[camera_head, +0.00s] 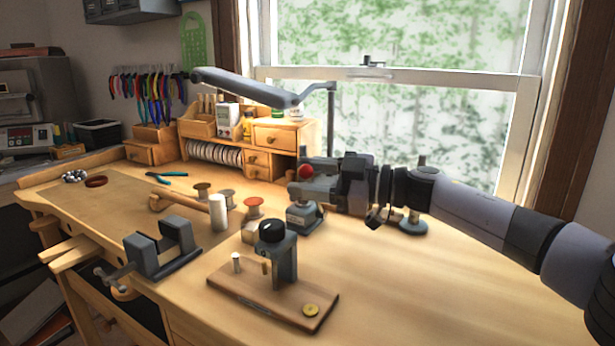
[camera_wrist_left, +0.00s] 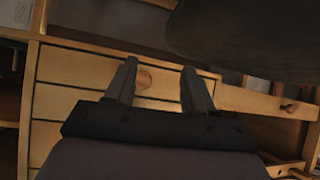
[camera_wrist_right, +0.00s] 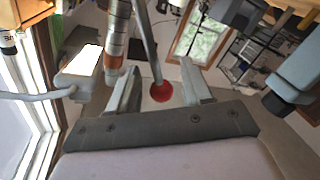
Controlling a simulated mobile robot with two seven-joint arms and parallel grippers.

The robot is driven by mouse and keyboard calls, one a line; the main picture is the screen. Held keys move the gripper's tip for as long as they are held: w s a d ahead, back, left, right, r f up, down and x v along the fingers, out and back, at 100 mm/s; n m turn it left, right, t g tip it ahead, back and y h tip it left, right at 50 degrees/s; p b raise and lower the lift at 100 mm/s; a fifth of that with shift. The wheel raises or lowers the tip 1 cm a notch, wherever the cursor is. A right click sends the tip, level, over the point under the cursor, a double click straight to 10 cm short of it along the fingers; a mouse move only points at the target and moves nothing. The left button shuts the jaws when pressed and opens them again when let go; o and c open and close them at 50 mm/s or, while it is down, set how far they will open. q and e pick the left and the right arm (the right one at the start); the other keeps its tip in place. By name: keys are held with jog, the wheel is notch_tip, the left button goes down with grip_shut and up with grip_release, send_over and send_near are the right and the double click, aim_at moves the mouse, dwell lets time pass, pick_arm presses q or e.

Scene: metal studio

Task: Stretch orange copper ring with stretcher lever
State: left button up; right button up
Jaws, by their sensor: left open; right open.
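A lever with a red ball knob (camera_head: 305,171) rises from a grey metal device (camera_head: 303,215) on the workbench, partly hidden behind my right gripper (camera_head: 298,184). In the right wrist view the red knob (camera_wrist_right: 161,91) and its grey rod show between the open fingers of my right gripper (camera_wrist_right: 163,92); contact cannot be told. Beside the rod stands a column with a copper-orange band (camera_wrist_right: 115,45); I cannot tell whether this is the ring. My left gripper (camera_wrist_left: 157,85) is open and empty before wooden drawers in the left wrist view; it is outside the head view.
A wooden base (camera_head: 240,290) with a grey stand and black knob is at the front. A grey vise (camera_head: 160,250) sits left of it. Spools, green pliers (camera_head: 166,178) and a wooden organizer (camera_head: 280,135) lie behind. A lamp arm (camera_head: 245,87) hangs above. The bench's right front is clear.

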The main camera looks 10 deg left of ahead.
jog(key=shift+a, duration=0.15)
grip_shut()
pick_arm(q)
jog(key=shift+r, duration=0.1)
